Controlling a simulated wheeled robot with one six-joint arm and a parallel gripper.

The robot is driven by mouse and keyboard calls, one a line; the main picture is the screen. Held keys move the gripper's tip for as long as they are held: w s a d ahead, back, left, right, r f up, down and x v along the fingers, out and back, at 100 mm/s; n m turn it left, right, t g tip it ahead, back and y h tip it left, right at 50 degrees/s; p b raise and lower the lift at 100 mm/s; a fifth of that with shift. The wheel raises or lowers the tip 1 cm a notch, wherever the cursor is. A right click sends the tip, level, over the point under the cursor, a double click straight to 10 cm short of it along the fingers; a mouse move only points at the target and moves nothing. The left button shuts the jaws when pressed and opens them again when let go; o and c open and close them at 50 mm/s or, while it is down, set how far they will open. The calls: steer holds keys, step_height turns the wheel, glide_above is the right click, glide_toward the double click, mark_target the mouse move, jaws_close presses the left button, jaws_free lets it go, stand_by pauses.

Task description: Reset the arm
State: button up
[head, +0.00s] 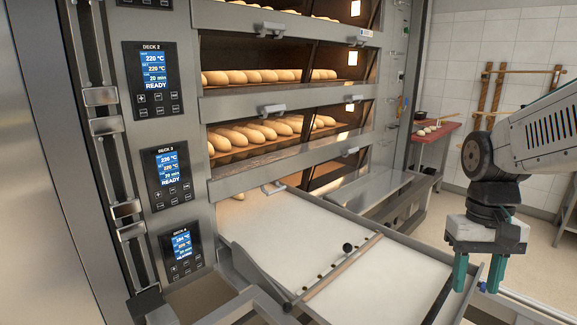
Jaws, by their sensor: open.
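My gripper (480,275) hangs at the right side of the head view with its two teal fingers pointing down. The fingers are apart with nothing between them. It is by the right edge of a white loading surface (378,286) that extends out from the lowest visible deck. My arm comes in from the right edge of the view. Whether the fingers touch anything below cannot be told.
A deck oven (283,102) holds rows of loaves (262,132) on several decks. Control panels (173,174) line its left side. A bar (340,268) with a dark knob crosses the loading surface. A red-topped table (436,136) stands behind. Open floor lies at right.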

steer(key=s+a+r+n+t, duration=0.1)
steer(key=s+a+r+t, duration=0.2)
steer(key=s, duration=0.9)
steer(key=shift+s+a+n, duration=0.3)
steer(key=shift+a+n, duration=0.1)
steer(key=shift+a, duration=0.7)
